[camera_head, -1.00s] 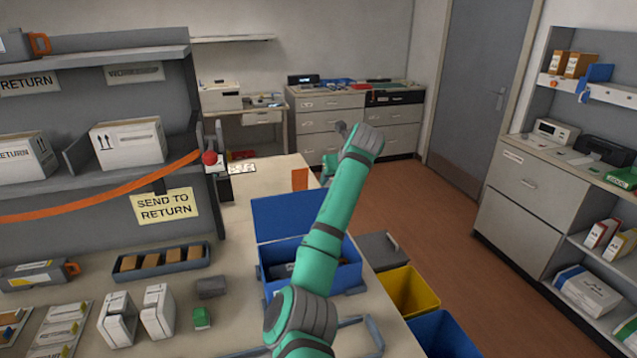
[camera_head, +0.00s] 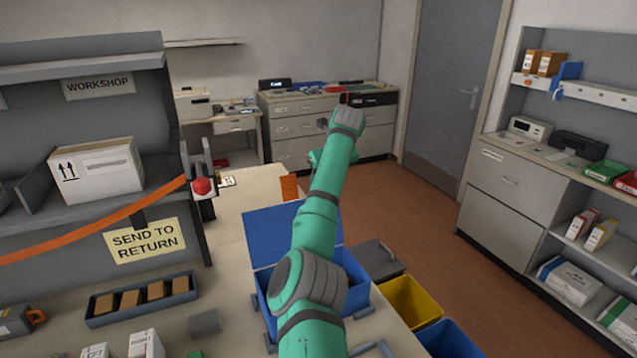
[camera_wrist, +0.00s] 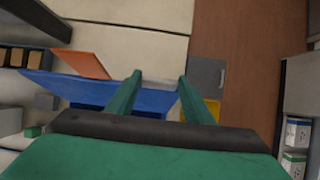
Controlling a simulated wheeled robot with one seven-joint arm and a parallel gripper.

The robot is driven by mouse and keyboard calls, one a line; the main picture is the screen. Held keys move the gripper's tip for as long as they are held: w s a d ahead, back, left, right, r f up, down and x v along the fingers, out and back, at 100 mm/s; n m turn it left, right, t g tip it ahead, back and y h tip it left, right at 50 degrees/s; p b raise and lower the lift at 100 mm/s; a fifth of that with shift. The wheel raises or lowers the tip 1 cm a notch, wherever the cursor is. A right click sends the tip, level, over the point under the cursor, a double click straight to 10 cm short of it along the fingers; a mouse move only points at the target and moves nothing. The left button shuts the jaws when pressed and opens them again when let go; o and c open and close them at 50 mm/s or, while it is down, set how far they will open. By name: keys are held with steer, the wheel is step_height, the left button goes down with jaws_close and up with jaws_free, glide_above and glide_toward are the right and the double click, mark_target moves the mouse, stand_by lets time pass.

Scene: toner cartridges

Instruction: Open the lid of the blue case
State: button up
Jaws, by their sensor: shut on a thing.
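The blue case (camera_head: 357,297) stands on the bench, partly hidden behind my arm. Its blue lid (camera_head: 268,236) stands raised at the case's far side, so the case is open. In the wrist view the lid (camera_wrist: 75,88) runs from the left to between my green fingers. My gripper (camera_wrist: 160,77) is shut on the lid, with a finger on either side of it. In the head view my gripper is hidden behind my arm and the lid.
An orange panel (camera_head: 289,187) stands just beyond the lid. A yellow bin (camera_head: 411,300) and a blue bin (camera_head: 450,339) are right of the bench. A tray of brown boxes (camera_head: 140,300) lies left of the case. Open floor (camera_head: 420,225) lies to the right.

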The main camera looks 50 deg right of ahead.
steer(key=shift+w+r, duration=0.2)
steer(key=shift+w, duration=0.05)
steer(key=shift+s+d, duration=0.1)
steer(key=shift+s, duration=0.2)
steer(key=shift+w+a, duration=0.15)
steer(key=shift+a, duration=0.05)
steer(key=o, duration=1.5)
steer(key=shift+w+a, duration=0.15)
steer(key=shift+a, duration=0.1)
steer(key=shift+d+f, duration=0.1)
steer(key=shift+d, duration=0.05)
steer(key=shift+s+r, duration=0.3)
steer(key=shift+s, duration=0.05)
steer(key=v, duration=1)
